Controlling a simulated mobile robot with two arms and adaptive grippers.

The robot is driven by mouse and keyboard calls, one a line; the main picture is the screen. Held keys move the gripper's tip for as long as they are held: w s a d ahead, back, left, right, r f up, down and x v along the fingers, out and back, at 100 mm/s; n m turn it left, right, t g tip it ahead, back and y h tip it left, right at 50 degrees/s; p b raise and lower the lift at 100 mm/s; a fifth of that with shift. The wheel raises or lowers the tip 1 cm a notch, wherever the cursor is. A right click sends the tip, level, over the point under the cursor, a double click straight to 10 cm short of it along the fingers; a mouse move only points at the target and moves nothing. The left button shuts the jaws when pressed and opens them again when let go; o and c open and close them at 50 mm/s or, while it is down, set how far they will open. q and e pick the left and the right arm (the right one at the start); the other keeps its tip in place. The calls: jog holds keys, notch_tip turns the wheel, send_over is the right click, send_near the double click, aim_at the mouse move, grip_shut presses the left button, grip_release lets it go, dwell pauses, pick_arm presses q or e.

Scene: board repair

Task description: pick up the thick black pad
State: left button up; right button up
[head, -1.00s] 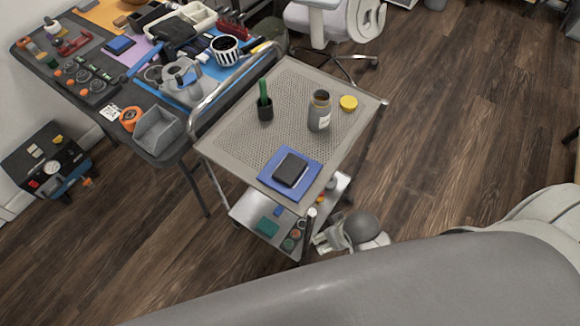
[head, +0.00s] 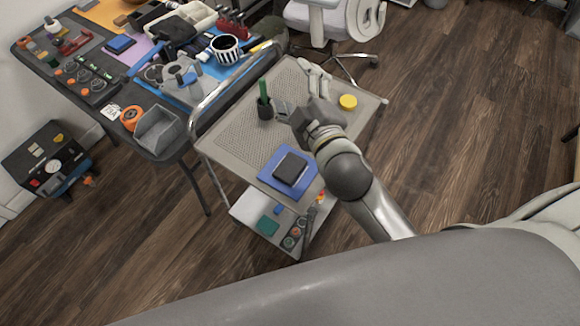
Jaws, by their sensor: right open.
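The thick black pad (head: 290,168) lies on a blue square mat (head: 268,179) near the front corner of the cart's perforated top. Nothing covers the pad. My right gripper (head: 291,84) is open and empty over the cart top, above and beyond the pad in the picture, apart from it. Its arm comes in from the lower right, passing to the right of the pad. My left gripper is not in view.
A black cup with a green handle (head: 264,107) stands close to the left of my right gripper. A yellow lid (head: 348,102) lies to its right. The cart's lower shelf (head: 249,208) holds small items. A cluttered workbench (head: 95,121) stands at left.

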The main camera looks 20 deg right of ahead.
jog(key=s+a+r+n+y, duration=0.2)
jog(key=a+r+n+y, duration=1.25)
jog(key=n, duration=0.45)
jog(key=s+a+f+n+g+y, duration=0.2)
jog(key=s+a+f+n+g, duration=0.15)
jog(key=a+n+g, duration=0.55)
jog(key=s+a+f+n+g+y, duration=0.25)
jog(key=s+n+g, duration=0.35)
jog(key=n, duration=0.6)
jog(key=n+g+h, duration=0.2)
jog(key=n+h, duration=0.9)
jog(key=h, duration=0.8)
send_over(290, 167)
notch_tip(290, 167, down, 20)
jog(key=shift+h, duration=0.3)
jog(key=f, duration=0.3)
jog(key=f+p, duration=0.1)
jog(key=f, duration=0.1)
jog(key=shift+s+d, duration=0.2)
jog(key=shift+d, duration=0.05)
jog(key=f, duration=0.1)
jog(key=f+p, duration=0.1)
jog(key=f, duration=0.3)
jog(key=shift+w+a+f+p, duration=0.1)
jog(key=shift+a+f+p, duration=0.05)
jog(key=shift+a+p, duration=0.15)
jog(key=shift+f, duration=0.35)
jog(key=shift+c, duration=0.2)
